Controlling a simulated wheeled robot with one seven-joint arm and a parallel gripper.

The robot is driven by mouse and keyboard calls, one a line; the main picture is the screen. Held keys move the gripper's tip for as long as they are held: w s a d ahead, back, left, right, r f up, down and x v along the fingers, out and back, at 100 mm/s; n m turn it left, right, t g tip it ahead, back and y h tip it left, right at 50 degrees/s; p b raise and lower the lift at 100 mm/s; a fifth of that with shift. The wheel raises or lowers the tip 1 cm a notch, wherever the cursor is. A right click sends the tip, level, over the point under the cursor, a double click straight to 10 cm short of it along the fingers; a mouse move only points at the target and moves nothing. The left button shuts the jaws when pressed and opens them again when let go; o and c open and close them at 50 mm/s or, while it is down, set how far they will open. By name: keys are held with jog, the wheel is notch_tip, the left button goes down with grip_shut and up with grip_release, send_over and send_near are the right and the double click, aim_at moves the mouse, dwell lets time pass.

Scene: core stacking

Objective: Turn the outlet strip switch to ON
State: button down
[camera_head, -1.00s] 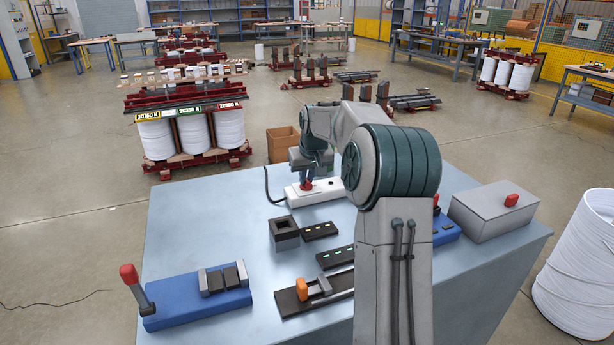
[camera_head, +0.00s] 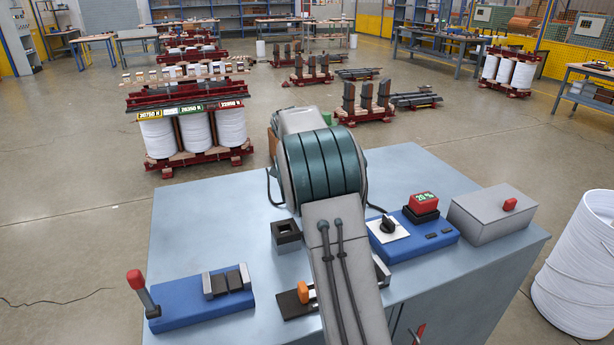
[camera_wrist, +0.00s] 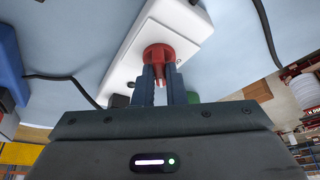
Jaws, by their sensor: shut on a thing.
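The white outlet strip (camera_wrist: 128,62) lies on the pale blue table top and shows in the wrist view. Its red switch (camera_wrist: 158,52) stands on it, right at my gripper. My gripper (camera_wrist: 161,82) has its two dark fingers shut on the red switch from below in the picture. Whether the switch stands at ON cannot be read. In the head view, my own arm hides the strip, the switch and the gripper.
A blue box (camera_head: 440,237) with a black knob and a red display stands right of my arm, beside a grey box (camera_head: 490,212). A blue lever base (camera_head: 185,311), a dark hollow block (camera_head: 287,240) and an orange handle (camera_head: 303,292) are nearby. A black cable (camera_wrist: 62,78) leaves the strip.

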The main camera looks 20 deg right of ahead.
jog(key=m+g+p, duration=0.1)
jog(key=m, duration=0.1)
jog(key=m+p, duration=0.2)
jog(key=m, duration=0.1)
jog(key=shift+w+a+r+g+h, duration=0.1)
jog(key=shift+w+r+g+h, duration=0.1)
jog(key=shift+g+h, duration=0.2)
jog(key=shift+f+m+g+p, duration=0.1)
jog(key=shift+m+g+p, duration=0.4)
jog(key=shift+m+p, duration=0.55)
jog(key=shift+m, duration=0.35)
jog(key=c, duration=1.5)
grip_release()
jog(key=v, duration=1.3)
jog(key=shift+a+r, duration=0.2)
jog(key=shift+r, duration=0.05)
